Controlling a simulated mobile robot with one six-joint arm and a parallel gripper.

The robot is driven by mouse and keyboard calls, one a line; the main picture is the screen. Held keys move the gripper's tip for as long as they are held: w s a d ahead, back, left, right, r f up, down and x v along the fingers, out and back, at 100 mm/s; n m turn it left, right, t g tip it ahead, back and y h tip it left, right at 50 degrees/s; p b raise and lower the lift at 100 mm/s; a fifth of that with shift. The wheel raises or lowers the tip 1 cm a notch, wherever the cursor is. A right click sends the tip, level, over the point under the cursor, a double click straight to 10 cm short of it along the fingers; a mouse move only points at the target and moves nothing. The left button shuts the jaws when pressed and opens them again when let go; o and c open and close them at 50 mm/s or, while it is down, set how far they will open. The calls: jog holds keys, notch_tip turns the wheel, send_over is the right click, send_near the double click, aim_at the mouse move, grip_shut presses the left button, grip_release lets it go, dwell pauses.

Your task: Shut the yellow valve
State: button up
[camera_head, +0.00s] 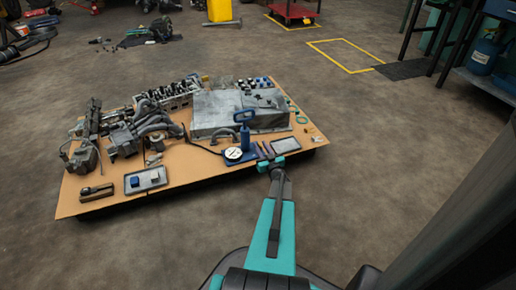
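I cannot make out a yellow valve in this view. A small yellow spot (205,78) shows at the back of the low board, too small to identify. A blue gas cylinder (484,54) stands on a shelf at the far right; no yellow part on it is clear. My arm, teal and dark grey, reaches forward from the bottom of the picture. My gripper (272,165) is at its far end, at the front edge of the board near a grey tray. It is too small to tell whether it is open or shut.
The low wooden board (205,170) carries engine parts, a grey metal cover (225,112), a blue hand pump with a round gauge (233,154) and small trays. A yellow container (220,10) and red cart (293,12) are behind. The floor right of the board is clear.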

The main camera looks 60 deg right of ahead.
jog(key=shift+x, duration=1.2)
grip_shut()
jog(key=shift+a, duration=0.5)
jog(key=shift+w+d+b, duration=0.15)
jog(key=shift+d+b, duration=0.2)
jog(key=shift+b, duration=0.05)
